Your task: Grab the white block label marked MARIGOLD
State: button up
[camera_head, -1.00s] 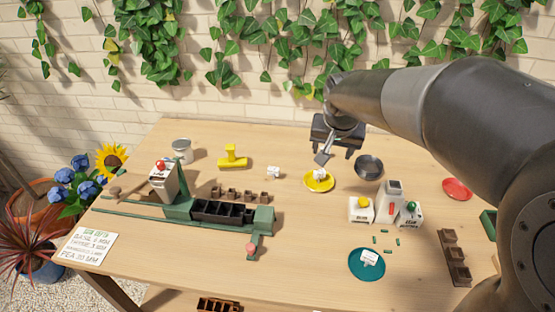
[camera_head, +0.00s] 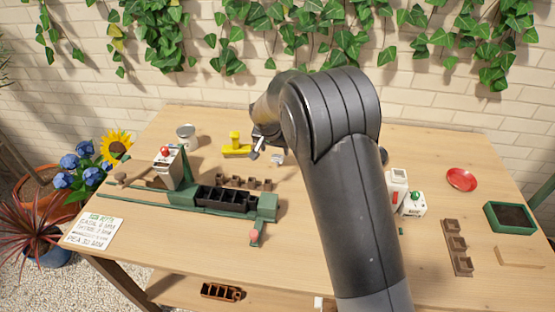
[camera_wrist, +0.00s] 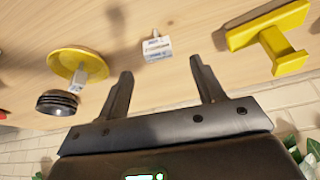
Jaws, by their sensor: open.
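A small white block label (camera_wrist: 156,47) stands on the wooden table in the wrist view, with dark marks too small to read. It also shows in the head view (camera_head: 276,158), just right of my gripper (camera_head: 257,152). In the wrist view my gripper (camera_wrist: 160,68) is open and empty, and the block appears beyond its fingertips, between their lines. Another white block (camera_wrist: 96,66) sits on a yellow saucer (camera_wrist: 66,60) to the left in the wrist view. I cannot tell which block is marked MARIGOLD.
A yellow T-shaped tool (camera_wrist: 272,39) lies right of the block in the wrist view. A dark round bowl (camera_wrist: 58,102) is at the left. In the head view, a green rig with a black tray (camera_head: 225,199) and small brown pots stand nearer. My arm hides the table's middle.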

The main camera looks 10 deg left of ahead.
aim_at(277, 156)
jog(key=x, duration=0.8)
jog(key=shift+w+d+f, duration=0.15)
jog(key=shift+f, duration=0.1)
jog(key=shift+c, duration=0.2)
jog(key=c, duration=1)
jog(key=shift+r, duration=0.1)
